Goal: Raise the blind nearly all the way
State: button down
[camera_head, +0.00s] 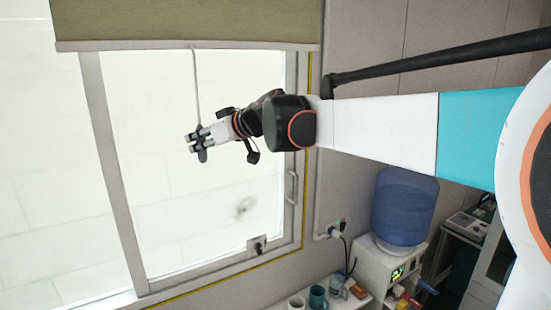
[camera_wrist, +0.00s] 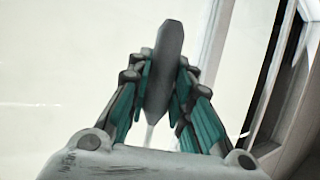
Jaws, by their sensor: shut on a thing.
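The olive-green blind (camera_head: 190,20) hangs across the top of the window in the head view. Its pale bottom bar (camera_head: 190,45) sits near the upper edge of the picture, with the glass below it uncovered. A thin cord (camera_head: 195,85) hangs from the bar and ends in a dark grey pull. My gripper (camera_head: 200,141) is shut on the pull (camera_head: 202,156), whose lower tip shows below the fingers. In the wrist view, the grey pull (camera_wrist: 164,65) stands between the two fingers of my gripper (camera_wrist: 160,85).
The window frame (camera_head: 110,160) and a window handle (camera_head: 291,187) are close to my arm. A blue water bottle (camera_head: 404,205) on a dispenser stands at lower right. Cups (camera_head: 317,297) stand on a shelf below. The space before the glass is free.

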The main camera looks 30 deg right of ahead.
aim_at(197, 93)
jog(key=shift+s+r, duration=0.1)
jog(key=shift+r, duration=0.8)
jog(key=c, duration=1.4)
grip_release()
notch_tip(197, 93, up, 10)
jog(key=shift+f, duration=0.1)
jog(key=shift+p, duration=0.3)
